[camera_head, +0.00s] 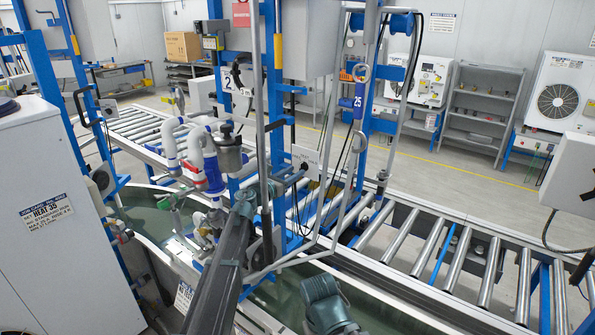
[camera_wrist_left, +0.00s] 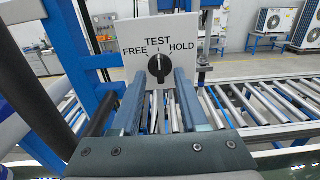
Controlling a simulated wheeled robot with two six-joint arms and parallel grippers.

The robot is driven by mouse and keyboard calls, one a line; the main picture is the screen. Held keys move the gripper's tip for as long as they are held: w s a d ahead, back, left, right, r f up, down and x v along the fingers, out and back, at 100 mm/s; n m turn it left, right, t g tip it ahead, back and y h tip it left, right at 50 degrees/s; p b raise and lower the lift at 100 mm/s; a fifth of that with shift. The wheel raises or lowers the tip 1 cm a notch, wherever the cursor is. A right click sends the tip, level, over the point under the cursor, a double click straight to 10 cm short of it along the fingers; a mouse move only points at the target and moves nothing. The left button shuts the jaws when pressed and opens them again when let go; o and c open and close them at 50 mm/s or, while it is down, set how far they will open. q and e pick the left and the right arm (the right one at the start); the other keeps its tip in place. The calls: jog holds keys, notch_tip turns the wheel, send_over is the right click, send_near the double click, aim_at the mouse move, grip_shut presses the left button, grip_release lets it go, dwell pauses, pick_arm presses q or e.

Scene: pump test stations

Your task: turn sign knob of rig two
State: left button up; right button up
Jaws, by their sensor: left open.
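The sign knob (camera_wrist_left: 158,66) is black and round, with a light pointer line toward TEST at the top. It sits on a white sign plate (camera_wrist_left: 172,38) marked FREE, TEST and HOLD. The plate also shows in the head view (camera_head: 304,158), beside a blue post. My left gripper (camera_wrist_left: 159,82) is open, with one finger on each side of the knob in the picture. I cannot tell whether the fingers touch it. In the head view the left gripper (camera_head: 298,176) is small, near the plate's lower edge. My right gripper does not show.
A plate with the number 2 (camera_head: 228,84) hangs on the rig. Blue posts and grey tubes stand close around the left arm. White pipes (camera_head: 205,150) are left of it. A roller conveyor (camera_head: 420,245) runs behind, with a water trough (camera_head: 385,310) in front.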

aim_at(302, 167)
pick_arm(q)
jog(key=shift+x, duration=1.3)
grip_shut()
